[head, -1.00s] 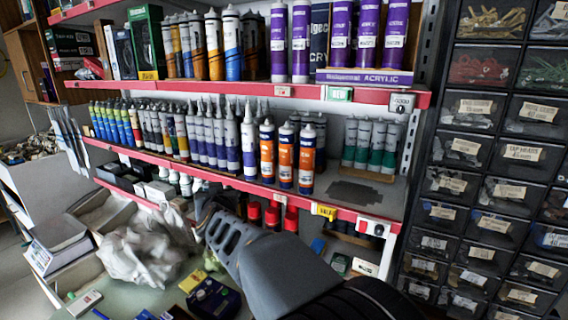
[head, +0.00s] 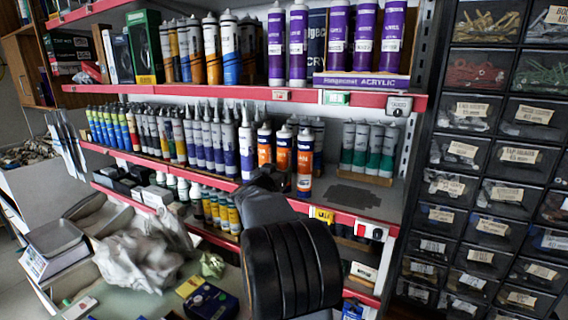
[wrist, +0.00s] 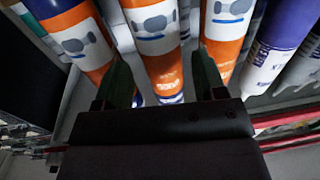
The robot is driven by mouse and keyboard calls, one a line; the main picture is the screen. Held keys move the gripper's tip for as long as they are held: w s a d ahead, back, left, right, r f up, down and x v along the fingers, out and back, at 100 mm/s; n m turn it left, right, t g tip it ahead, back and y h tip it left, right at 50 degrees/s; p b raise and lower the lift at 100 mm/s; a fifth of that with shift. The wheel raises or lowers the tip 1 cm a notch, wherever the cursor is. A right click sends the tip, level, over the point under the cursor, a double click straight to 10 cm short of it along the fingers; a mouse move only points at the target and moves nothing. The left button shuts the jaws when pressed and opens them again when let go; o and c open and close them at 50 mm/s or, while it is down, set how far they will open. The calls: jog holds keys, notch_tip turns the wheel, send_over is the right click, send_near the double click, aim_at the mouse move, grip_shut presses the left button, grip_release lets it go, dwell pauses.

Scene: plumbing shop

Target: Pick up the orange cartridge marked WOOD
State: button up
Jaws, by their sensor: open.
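Three orange cartridges with white and blue bands stand upright in a group on the middle shelf (head: 400,205): a left one (head: 264,148), a middle one (head: 284,150) and a right one (head: 305,160). I cannot read the word WOOD on any. My gripper (wrist: 162,78) is open in the wrist view, its two dark fingers on either side of the middle orange cartridge (wrist: 153,40) there. Contact cannot be told. The other two show outside the fingers, at left (wrist: 75,35) and right (wrist: 228,30). In the head view my arm hides the fingers.
A purple-and-white cartridge (wrist: 275,45) stands close beside the orange group, with rows of tubes beyond. Green-and-grey cartridges (head: 368,150) stand to the right, past a bare shelf patch. The upper shelf edge (head: 240,92) runs overhead. A drawer cabinet (head: 480,150) is at far right.

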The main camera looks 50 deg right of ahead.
aim_at(282, 169)
jog(key=shift+p+x, duration=0.35)
jog(key=shift+x, duration=2.4)
jog(key=shift+s+f, duration=0.1)
jog(key=c, duration=0.9)
jog(key=shift+c, duration=0.3)
